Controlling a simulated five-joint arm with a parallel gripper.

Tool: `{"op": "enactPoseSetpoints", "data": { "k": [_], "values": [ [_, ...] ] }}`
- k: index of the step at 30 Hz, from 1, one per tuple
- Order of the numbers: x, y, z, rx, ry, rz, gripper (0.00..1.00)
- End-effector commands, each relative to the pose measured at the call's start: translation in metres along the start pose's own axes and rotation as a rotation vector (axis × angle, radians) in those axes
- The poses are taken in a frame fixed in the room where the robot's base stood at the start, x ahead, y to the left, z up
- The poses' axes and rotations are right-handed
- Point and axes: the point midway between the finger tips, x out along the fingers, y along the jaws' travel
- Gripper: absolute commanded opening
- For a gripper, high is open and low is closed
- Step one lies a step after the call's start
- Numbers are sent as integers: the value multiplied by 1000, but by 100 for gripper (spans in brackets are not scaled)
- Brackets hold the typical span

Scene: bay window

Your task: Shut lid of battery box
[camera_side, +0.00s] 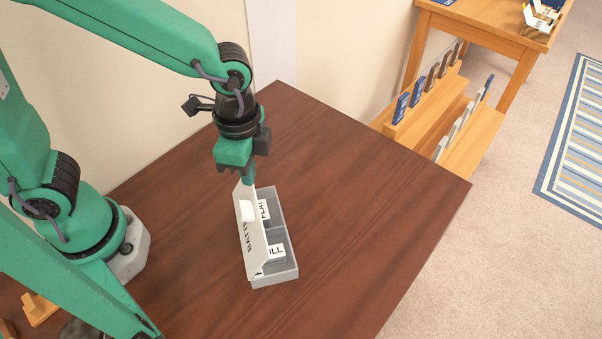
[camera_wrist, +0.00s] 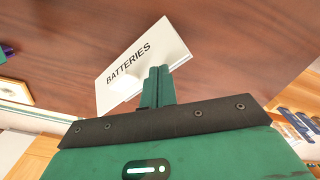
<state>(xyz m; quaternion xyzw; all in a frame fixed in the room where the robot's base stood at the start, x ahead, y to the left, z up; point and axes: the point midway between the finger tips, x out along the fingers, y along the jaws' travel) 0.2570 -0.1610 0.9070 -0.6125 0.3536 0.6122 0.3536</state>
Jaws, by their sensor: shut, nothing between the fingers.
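The grey battery box (camera_side: 288,269) stands on the brown table, with its white lid (camera_side: 252,240) raised steeply along the box's left side. The lid reads "BATTERIES" and has a white tab; it also shows in the wrist view (camera_wrist: 150,55). Labels show inside the open compartments, one ending in "ULL" (camera_side: 275,251). My gripper (camera_side: 248,181) is shut and empty, pointing down at the far end of the lid. Its closed fingers also show in the wrist view (camera_wrist: 159,78), beside the lid's edge. I cannot tell whether they touch the lid.
The brown table (camera_side: 370,200) is clear to the right of the box. A wall borders its far left side. Wooden pieces (camera_side: 40,308) lie at the near left. Beyond the table stand a wooden rack (camera_side: 425,115) and a second wooden table (camera_side: 495,35).

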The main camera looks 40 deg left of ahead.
Motion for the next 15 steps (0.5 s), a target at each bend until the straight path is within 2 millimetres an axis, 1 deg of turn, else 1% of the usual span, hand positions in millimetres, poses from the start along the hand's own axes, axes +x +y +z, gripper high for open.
{"op": "enactPoseSetpoints", "data": {
  "k": [15],
  "values": [
    [0, -6, -12, 0, 0, 0, 0]
  ]
}}
